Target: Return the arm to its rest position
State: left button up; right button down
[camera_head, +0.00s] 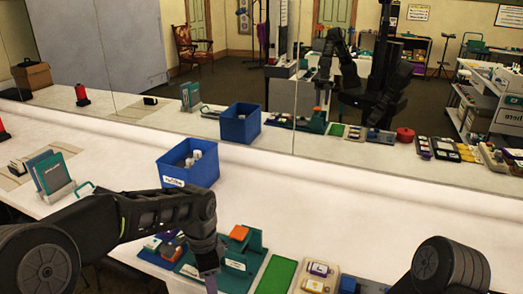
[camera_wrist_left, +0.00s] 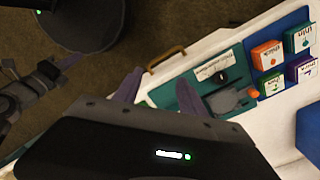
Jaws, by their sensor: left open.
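My left arm (camera_head: 150,215) reaches in from the left over the white counter (camera_head: 290,205), with its forearm crossing in front of the blue bin. My left gripper (camera_head: 211,283) points down at the near edge, beside the teal stand. In the left wrist view, the two fingers of the left gripper (camera_wrist_left: 160,92) are spread apart with nothing between them. A teal tray (camera_wrist_left: 180,95) and a wooden handle (camera_wrist_left: 165,58) lie close beyond the fingers. Part of my right arm (camera_head: 440,268) shows at lower right; its gripper is out of the picture.
The blue bin (camera_head: 187,163) holds white items. Upright books (camera_head: 50,172) stand at left. A mirror (camera_head: 400,60) backs the counter; its middle is clear.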

pick_arm(q)
jog(key=s+d+f+n+h, duration=0.1)
jog(key=s+d+f+n, duration=0.2)
jog(key=f, duration=0.6)
jog(key=s+d+f+n+h, duration=0.2)
jog(key=s+f, duration=0.4)
jog(key=f, duration=0.3)
jog(key=s+f+n, duration=0.5)
jog(key=s, duration=0.2)
jog(key=s+d+f+n+h, duration=0.1)
jog(key=s+f+n, duration=0.3)
jog(key=s, duration=0.4)
jog(key=shift+s+d+f+n+t, duration=0.15)
jog(key=shift+s+f+n+t, duration=0.2)
jog(key=shift+n, duration=0.25)
jog(key=shift+w, duration=0.1)
